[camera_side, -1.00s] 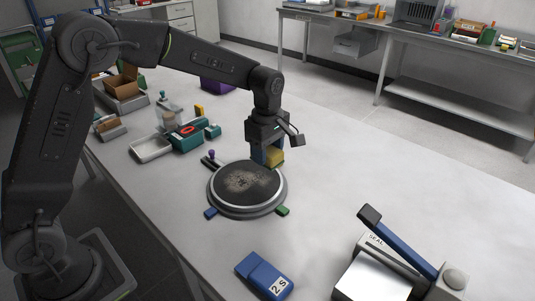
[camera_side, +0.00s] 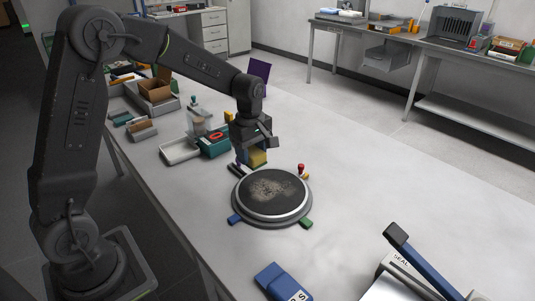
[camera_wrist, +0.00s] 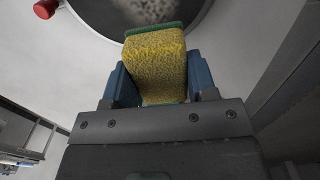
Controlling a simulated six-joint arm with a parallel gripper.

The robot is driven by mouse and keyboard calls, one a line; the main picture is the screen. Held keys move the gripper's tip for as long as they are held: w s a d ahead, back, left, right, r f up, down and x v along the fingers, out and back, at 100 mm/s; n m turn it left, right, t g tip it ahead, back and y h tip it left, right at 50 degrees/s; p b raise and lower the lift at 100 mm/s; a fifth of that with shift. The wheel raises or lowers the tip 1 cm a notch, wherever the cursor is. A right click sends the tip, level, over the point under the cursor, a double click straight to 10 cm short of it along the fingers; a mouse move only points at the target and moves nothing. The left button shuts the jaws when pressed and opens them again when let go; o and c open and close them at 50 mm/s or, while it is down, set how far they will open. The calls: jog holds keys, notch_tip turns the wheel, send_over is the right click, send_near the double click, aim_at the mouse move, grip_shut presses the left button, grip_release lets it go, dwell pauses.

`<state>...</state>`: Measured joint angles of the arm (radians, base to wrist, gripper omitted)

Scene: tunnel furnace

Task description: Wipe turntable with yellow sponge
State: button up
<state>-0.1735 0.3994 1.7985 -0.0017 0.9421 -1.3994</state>
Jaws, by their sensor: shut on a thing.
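The round turntable (camera_side: 246,203) has a dark top with a pale dusty patch (camera_side: 270,188) near its middle and a light metal rim. My gripper (camera_side: 252,155) is shut on the yellow sponge (camera_side: 258,158) at the turntable's far side, left of its middle. In the wrist view the yellow sponge (camera_wrist: 156,70) sits between the blue fingers, with a green layer at its far end overlapping the turntable's edge in the picture. The turntable's dark top (camera_wrist: 190,12) shows beyond it. I cannot tell whether the sponge touches the turntable.
A red knob (camera_side: 301,167) stands close behind the turntable's right side. Blue (camera_side: 234,219) and green (camera_side: 306,223) tabs lie at its front. A teal box (camera_side: 216,150) and metal tray (camera_side: 180,151) are left. A blue block (camera_side: 277,278) and sealer (camera_side: 425,262) are in front. The table's right is clear.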

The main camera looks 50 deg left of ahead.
aim_at(293, 198)
notch_tip(293, 198, down, 7)
jog(key=shift+f, duration=0.15)
jog(key=shift+d+f, duration=0.15)
jog(key=shift+d, duration=0.15)
jog(key=shift+d+f, duration=0.15)
jog(key=shift+d, duration=5.2)
jog(key=shift+w+d, duration=0.15)
jog(key=shift+w, duration=0.9)
jog(key=shift+w+a, duration=0.1)
jog(key=shift+a, duration=5.6)
jog(key=shift+w+a, duration=0.15)
jog(key=shift+w, duration=0.8)
jog(key=shift+w+d, duration=0.15)
jog(key=shift+d, duration=5.55)
jog(key=shift+d+r, duration=0.15)
jog(key=shift+r, duration=0.1)
notch_tip(293, 198, up, 8)
